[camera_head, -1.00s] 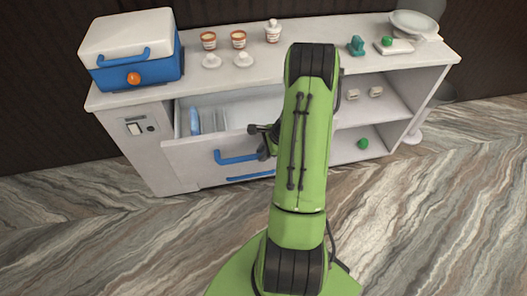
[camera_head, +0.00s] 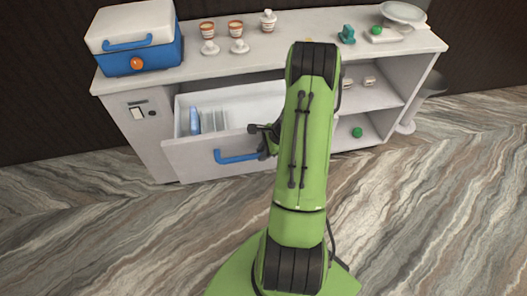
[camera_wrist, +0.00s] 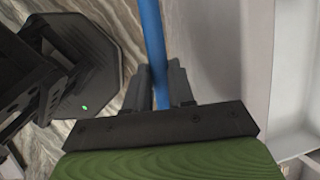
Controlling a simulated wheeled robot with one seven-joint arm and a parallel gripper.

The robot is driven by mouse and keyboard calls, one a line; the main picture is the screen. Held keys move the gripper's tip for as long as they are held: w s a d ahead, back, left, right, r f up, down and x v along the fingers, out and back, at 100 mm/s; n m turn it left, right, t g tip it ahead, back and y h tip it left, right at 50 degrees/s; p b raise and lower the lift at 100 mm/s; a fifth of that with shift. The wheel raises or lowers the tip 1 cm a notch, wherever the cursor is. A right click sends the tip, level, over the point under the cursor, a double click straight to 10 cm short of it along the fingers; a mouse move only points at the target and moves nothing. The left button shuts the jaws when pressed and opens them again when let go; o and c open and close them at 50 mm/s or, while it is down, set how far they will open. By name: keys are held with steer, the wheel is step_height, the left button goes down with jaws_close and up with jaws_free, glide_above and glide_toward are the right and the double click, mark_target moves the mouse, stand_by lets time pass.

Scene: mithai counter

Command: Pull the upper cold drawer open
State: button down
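The upper cold drawer (camera_head: 190,158) stands pulled out from the counter in the head view, with its inside showing. Its blue bar handle (camera_head: 237,158) runs across the front, and the right end is hidden by my arm. In the wrist view the blue handle (camera_wrist: 152,40) passes between the two dark fingers of my gripper (camera_wrist: 160,85). The fingers sit close on both sides of the bar and look shut on it. In the head view my gripper (camera_head: 267,150) is at the handle's right end, partly hidden by my green arm.
Several upright pale and blue items (camera_head: 205,122) stand inside the drawer's left part. A blue and white cool box (camera_head: 140,55), cups (camera_head: 207,30) and a scale (camera_head: 403,14) stand on the counter top (camera_head: 290,45). Open shelves (camera_head: 375,100) lie to the right. The floor in front is clear.

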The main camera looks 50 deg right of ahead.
steer(key=c, duration=1)
jaws_free()
steer(key=shift+o, duration=0.2)
steer(key=p+v, duration=0.4)
steer(key=v, duration=1.1)
steer(key=shift+r, duration=0.35)
steer(key=shift+s, duration=0.15)
